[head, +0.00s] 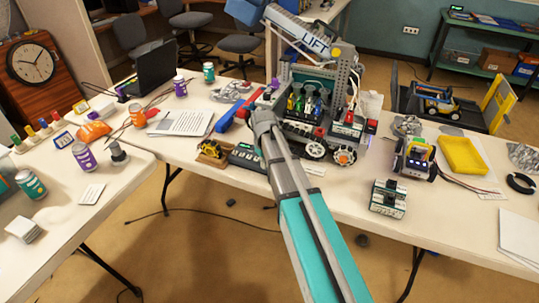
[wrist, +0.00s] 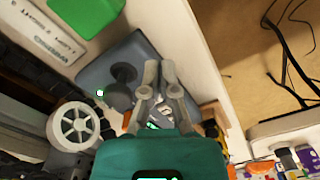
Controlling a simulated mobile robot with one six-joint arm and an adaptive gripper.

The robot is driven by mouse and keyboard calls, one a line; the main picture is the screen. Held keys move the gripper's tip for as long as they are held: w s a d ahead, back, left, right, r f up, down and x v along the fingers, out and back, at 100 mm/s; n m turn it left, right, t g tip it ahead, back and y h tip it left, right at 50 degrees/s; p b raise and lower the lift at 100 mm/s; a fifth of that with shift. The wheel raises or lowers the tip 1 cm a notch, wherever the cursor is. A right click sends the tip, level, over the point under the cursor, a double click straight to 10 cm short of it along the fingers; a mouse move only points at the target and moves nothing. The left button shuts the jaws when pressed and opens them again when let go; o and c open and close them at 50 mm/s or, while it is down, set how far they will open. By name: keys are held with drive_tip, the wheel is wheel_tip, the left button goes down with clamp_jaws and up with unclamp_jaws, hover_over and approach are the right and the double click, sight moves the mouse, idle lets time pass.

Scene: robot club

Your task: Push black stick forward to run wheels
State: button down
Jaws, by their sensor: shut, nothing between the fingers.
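The black stick (wrist: 122,76) stands on a grey control box (wrist: 95,72) in the wrist view, with a dark round knob on top. My gripper (wrist: 159,72) is shut and empty, its fingertips over the box just right of the stick. I cannot tell whether they touch it. In the head view the control box (head: 246,159) lies at the table's front edge; my arm hides part of it and the stick is not clear. The wheeled robot (head: 347,95) stands behind, with white wheels (head: 314,150). One wheel (wrist: 73,127) shows in the wrist view.
Clear table lies left of the yellow model.

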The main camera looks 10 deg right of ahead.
idle(0.5)
wheel_tip(320, 180, up, 7)
drive_tip(key=p, duration=0.7)
idle(0.4)
drive_tip(key=shift+s, duration=0.15)
idle(0.3)
drive_tip(key=s+d+r+m+p, duration=0.1)
drive_tip(key=s+m, duration=0.3)
drive_tip(key=s, duration=1.5)
drive_tip(key=shift+d+r+m+p, duration=0.25)
drive_tip(key=shift+r+m+p, duration=0.15)
drive_tip(key=shift+r+p, duration=0.2)
